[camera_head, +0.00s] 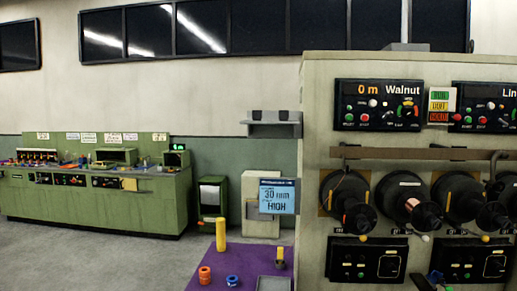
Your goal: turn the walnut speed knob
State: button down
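The Walnut panel (379,105) is a black control panel at the upper right, with an orange "0 m" and white "Walnut" on its display. A small dial with a coloured arc (407,109) sits at its right side; it looks like the speed knob, but its pointer is too small to read. Green, red and white buttons sit to its left. A small dark shape at the bottom edge, right of centre, may be my gripper (434,279); it is well below the panel and apart from it. Its fingers cannot be made out clearly.
Black spools (347,201) stick out below a brown rail (420,154). A second panel (485,107) is cut off at right. A sign (277,196) reads "30 mm HIGH". A purple surface (215,268) holds small spools. A green bench (95,205) stands far left, with open floor before it.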

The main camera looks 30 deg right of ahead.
aim_at(408, 111)
jog(key=u, duration=1.5)
jog(key=k, duration=0.1)
jog(key=z, duration=3.2)
jog(key=i, duration=0.6)
jog(key=z, duration=0.05)
jog(key=k, duration=0.6)
